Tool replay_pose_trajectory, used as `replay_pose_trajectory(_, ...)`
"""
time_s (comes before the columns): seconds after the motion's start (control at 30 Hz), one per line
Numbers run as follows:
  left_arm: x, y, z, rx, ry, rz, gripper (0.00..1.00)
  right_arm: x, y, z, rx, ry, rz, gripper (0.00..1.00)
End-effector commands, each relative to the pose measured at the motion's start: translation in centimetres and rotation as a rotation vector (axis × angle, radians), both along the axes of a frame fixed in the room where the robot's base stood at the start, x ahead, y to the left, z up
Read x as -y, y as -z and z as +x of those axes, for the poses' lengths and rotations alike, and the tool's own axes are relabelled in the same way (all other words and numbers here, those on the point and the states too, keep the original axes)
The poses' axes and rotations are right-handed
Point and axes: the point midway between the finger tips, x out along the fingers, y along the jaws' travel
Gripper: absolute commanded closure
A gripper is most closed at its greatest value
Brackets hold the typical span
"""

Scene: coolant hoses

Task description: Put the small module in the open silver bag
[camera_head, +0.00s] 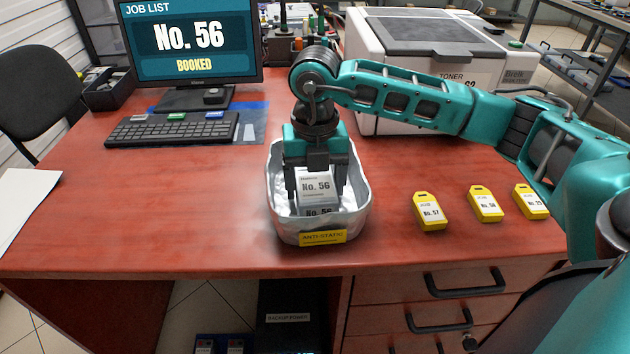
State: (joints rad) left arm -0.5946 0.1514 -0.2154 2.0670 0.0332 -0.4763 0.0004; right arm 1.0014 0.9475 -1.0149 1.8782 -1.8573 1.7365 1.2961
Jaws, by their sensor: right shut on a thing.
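The open silver bag (284,224) stands on the red desk, its mouth facing up, with a yellow ANTI-STATIC label on its front. My right gripper (318,197) points down into the mouth of the bag, with its fingers inside the rim. It is shut on the small module (316,185), a pale piece with a No. 56 label. The module is inside the bag's outline, and a second No. 56 marking shows just below it. The front wall hides the lowest part, so I cannot tell whether the module touches the bottom. My left gripper is not in view.
Several yellow tags (430,212) lie on the desk to the right. A white printer (420,60) stands behind my right arm. A keyboard (172,130) and a monitor (190,40) reading No. 56 BOOKED are at the back left. The desk's left front is clear.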

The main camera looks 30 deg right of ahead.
Motion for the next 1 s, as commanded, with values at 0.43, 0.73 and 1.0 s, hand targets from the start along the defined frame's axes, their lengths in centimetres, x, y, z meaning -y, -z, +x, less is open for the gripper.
replay_pose_trajectory(0.43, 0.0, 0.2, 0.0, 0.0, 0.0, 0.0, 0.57, 0.0, 0.3, 0.0, 0.0, 0.0, 0.0, 0.0)
replay_pose_trajectory(0.73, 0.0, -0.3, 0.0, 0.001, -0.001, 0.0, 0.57, 0.0, -0.6, 0.1, 0.001, 0.0, 0.0, 0.0)
replay_pose_trajectory(1.0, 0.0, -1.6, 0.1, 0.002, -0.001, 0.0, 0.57, 0.0, -6.0, 0.1, 0.005, -0.001, 0.001, 0.0)
